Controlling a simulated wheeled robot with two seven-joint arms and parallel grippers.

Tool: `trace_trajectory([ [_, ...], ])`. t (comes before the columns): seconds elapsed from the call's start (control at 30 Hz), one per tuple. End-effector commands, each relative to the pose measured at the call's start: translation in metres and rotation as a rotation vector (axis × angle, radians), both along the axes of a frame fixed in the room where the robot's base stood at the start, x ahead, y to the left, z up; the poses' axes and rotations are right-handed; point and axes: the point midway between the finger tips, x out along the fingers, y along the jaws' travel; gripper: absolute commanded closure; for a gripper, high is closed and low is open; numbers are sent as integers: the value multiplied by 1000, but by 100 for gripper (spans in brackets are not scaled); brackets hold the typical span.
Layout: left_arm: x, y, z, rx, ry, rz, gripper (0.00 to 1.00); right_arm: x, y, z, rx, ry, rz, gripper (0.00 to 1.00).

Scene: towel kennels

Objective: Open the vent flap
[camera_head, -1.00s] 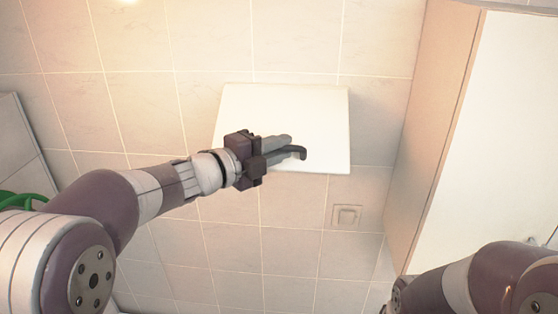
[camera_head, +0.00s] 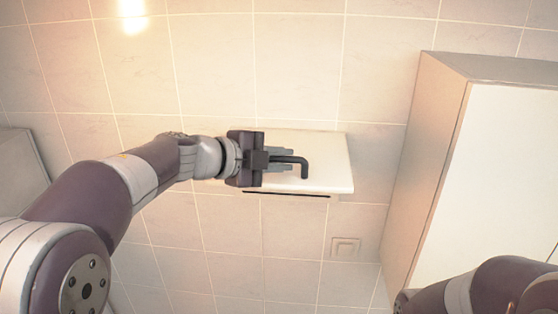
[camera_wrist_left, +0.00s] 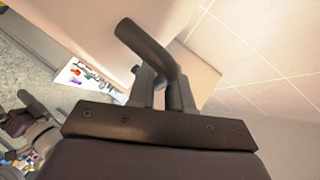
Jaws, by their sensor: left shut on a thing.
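The vent flap (camera_head: 325,165) is a white panel on the tiled wall in the head view. It stands out from the wall at a tilt, and a dark slit (camera_head: 285,194) shows along its lower side. A dark bent handle (camera_head: 300,162) is on its face. My left gripper (camera_head: 280,160) is shut on this handle. In the left wrist view the handle (camera_wrist_left: 145,42) sits between the fingers of the left gripper (camera_wrist_left: 162,85), in front of the pale flap. My right arm shows at the lower right of the head view, but its gripper is out of view.
A tall white cabinet (camera_head: 500,170) stands on the right. A wall switch (camera_head: 345,247) is below and right of the flap. A grey panel (camera_head: 20,170) is at the left edge. The tiled wall above the flap is bare.

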Motion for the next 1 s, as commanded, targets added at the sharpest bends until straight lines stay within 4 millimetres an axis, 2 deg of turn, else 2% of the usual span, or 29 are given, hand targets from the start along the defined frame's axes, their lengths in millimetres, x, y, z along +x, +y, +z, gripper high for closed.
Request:
trace_trajectory([
  [0.37,0,0,0,-1,1,1,100,0,0,0,0,0,0,2],
  [0.4,0,0,0,-1,1,1,68,0,0,0,0,0,0,2],
  [0.43,0,0,0,-1,1,1,61,0,0,0,0,0,0,2],
  [0.77,-2,4,0,-1,0,2,61,0,0,-3,0,0,0,2],
  [0.87,-12,17,4,0,-3,3,61,0,0,-13,0,0,0,2],
  [1.0,-33,47,15,0,-4,5,61,0,0,-31,0,0,0,2],
])
